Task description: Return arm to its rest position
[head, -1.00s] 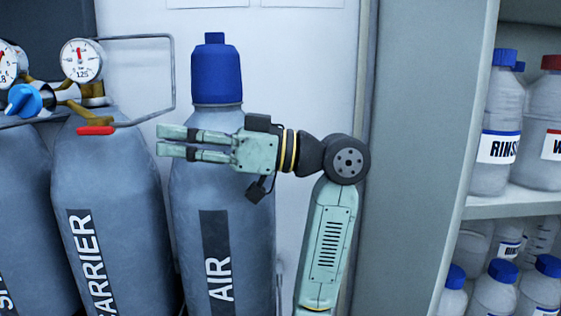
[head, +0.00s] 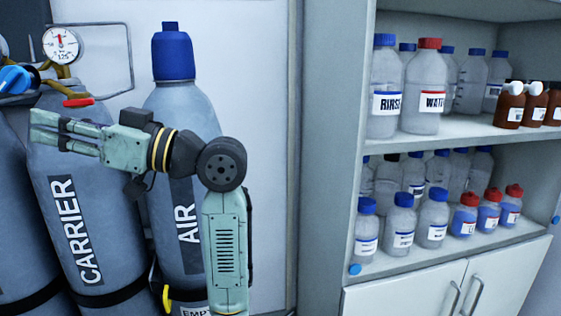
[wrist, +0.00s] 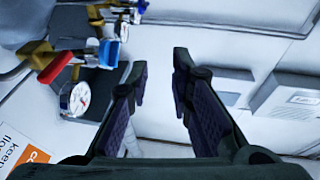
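My gripper (head: 33,128) is raised in the head view, with its fingers pointing left. It appears in front of the grey CARRIER cylinder (head: 65,185) and partly over the grey AIR cylinder (head: 190,100) with the blue cap. I cannot tell how far it is from them. In the wrist view, my gripper (wrist: 160,75) shows two dark fingers standing apart with nothing between them. My arm bends at a dark round joint, and the link below it runs down out of the picture.
A pressure gauge (head: 62,45) and a blue knob (head: 14,79) sit at upper left, near a wire frame (head: 131,60). A shelf unit (head: 330,150) at right holds several bottles, including RINSE (head: 386,120) and WATER (head: 424,110), above white cabinet doors (head: 410,297).

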